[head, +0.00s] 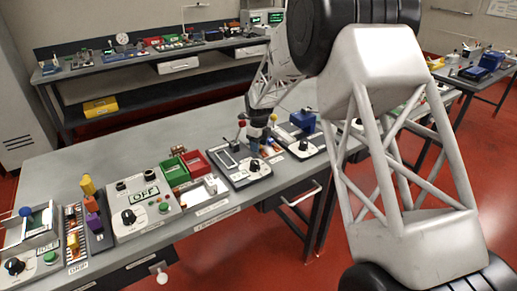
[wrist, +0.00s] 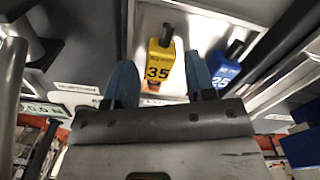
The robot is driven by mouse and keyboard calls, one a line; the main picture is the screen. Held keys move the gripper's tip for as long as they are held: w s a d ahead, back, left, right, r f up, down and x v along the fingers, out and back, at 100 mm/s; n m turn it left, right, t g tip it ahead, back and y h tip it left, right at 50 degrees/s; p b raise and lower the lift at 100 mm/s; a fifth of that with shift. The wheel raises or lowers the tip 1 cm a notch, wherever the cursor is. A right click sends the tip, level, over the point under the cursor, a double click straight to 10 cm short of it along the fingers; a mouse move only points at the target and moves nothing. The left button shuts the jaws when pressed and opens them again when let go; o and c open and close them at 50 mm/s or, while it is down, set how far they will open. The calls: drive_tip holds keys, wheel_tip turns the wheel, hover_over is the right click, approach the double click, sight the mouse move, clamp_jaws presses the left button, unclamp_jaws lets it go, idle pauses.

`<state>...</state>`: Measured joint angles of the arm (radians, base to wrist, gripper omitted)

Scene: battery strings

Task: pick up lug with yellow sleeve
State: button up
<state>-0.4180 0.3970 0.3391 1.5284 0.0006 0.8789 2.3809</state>
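A lug with a yellow sleeve (wrist: 160,62), marked 35, shows in the wrist view between the two blue fingers of my gripper (wrist: 160,68). A gap shows on each side of the sleeve, so my gripper is open; I cannot tell how deep the lug sits between the fingers. A lug with a blue sleeve (wrist: 228,66), marked 25, lies to the right, outside the right finger. In the head view my gripper (head: 261,147) is down at a grey device with a black dial (head: 254,165); the lugs cannot be made out there.
Red (head: 196,162) and green (head: 174,170) bins and a panel marked OFF (head: 145,195) stand left of my gripper on the bench. Another dial device (head: 303,145) and a blue block (head: 303,120) stand to its right. Bare bench (head: 130,155) lies behind the panel.

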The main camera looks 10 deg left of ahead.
drive_tip(key=shift+s+f, duration=0.1)
drive_tip(key=shift+f, duration=0.3)
drive_tip(key=shift+d+r, duration=0.1)
drive_tip(key=shift+r, duration=0.05)
clamp_jaws()
drive_tip(key=shift+r, duration=0.2)
wheel_tip(320, 180, up, 18)
drive_tip(key=shift+r, duration=0.15)
idle(0.3)
drive_tip(key=shift+w, duration=0.2)
idle(0.4)
